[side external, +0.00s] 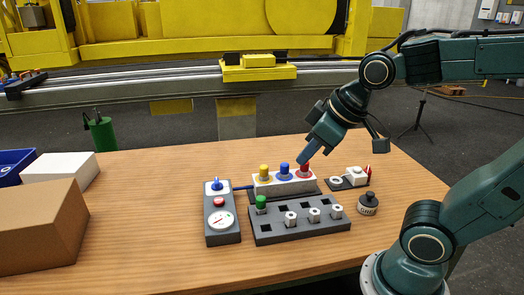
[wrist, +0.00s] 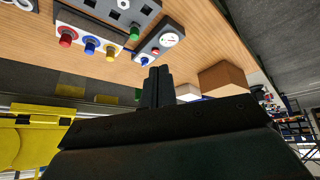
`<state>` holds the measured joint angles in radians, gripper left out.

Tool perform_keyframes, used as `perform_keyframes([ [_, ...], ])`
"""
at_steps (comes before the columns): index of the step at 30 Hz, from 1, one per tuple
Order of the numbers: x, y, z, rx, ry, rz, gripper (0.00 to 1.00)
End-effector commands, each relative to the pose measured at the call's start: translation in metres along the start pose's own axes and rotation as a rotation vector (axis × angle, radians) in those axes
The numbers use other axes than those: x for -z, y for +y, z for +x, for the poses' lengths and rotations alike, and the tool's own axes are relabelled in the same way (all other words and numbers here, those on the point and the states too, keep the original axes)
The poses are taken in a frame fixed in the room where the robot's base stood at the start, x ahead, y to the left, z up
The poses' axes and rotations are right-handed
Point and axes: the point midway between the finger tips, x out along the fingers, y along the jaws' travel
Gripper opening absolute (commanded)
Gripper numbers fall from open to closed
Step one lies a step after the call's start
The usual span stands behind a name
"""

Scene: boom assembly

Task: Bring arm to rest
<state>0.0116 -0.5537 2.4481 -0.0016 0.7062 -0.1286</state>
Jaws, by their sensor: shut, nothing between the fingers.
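My gripper (side external: 303,159) points down and left, its tip overlapping the red-capped plug (side external: 304,170) in the side view. In the wrist view my gripper (wrist: 158,70) is shut and empty, with the red-capped plug (wrist: 67,38) well to its left, so they look apart. The white block (side external: 283,183) holds the yellow-capped (side external: 264,171), blue-capped (side external: 284,170) and red-capped plugs upright in a row.
A grey gauge box (side external: 222,226) stands left of the rack. A cardboard box (side external: 38,228), white box (side external: 60,168) and blue tray (side external: 14,163) fill the left. A yellow machine (side external: 180,30) stands behind.

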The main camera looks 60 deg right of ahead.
Motion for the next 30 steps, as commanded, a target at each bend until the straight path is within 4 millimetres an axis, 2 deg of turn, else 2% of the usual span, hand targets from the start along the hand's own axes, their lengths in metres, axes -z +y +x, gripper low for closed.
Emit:
perform_keyframes([
  [1,-0.009,-0.002,-0.008,0.001,-0.002,0.021,0.0],
  [6,-0.036,-0.006,-0.025,0.006,-0.03,0.082,0.0],
  [11,-0.05,-0.008,-0.032,0.007,-0.045,0.113,0.0],
  [30,-0.052,-0.009,-0.033,0.008,-0.049,0.12,0.0],
])
